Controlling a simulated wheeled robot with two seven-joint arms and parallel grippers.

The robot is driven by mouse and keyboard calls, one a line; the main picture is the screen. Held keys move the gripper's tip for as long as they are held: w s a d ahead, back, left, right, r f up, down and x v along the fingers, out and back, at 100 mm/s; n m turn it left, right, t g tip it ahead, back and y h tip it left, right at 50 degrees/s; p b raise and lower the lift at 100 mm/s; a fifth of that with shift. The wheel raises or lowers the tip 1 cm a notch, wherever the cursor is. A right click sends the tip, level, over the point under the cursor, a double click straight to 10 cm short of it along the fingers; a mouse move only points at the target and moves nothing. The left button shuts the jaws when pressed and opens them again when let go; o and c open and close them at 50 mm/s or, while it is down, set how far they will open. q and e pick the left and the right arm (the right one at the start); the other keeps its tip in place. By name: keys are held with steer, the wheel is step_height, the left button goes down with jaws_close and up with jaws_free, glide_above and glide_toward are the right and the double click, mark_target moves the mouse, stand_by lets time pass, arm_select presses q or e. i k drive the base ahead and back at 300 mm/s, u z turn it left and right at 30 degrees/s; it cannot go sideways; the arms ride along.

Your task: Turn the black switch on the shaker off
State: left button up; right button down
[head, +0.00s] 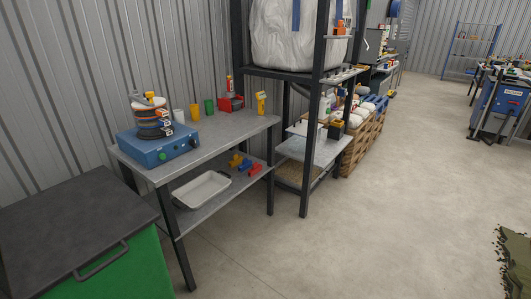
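The shaker (158,150) is a blue box on the left end of a grey table, with a stack of round sieves (153,118) on top, banded in orange, black and white. Its front face carries a round green button (162,156) and a small dark control (191,143) near the right end. The dark control may be the black switch; it is too small to tell its position. Neither of my grippers is in view.
The grey table (225,127) also holds cups, a red item (231,103) and a yellow item (261,103). A white tray (202,189) lies on its lower shelf. A dark-lidded green bin (75,235) stands front left.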

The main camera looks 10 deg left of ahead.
mark_target(192, 142)
steer(key=z, duration=0.85)
steer(key=i, duration=1.95)
steer(key=u, duration=0.55)
steer(key=i, duration=0.9)
steer(key=u, duration=1.45)
steer(key=i, duration=0.45)
steer(key=u, duration=0.35)
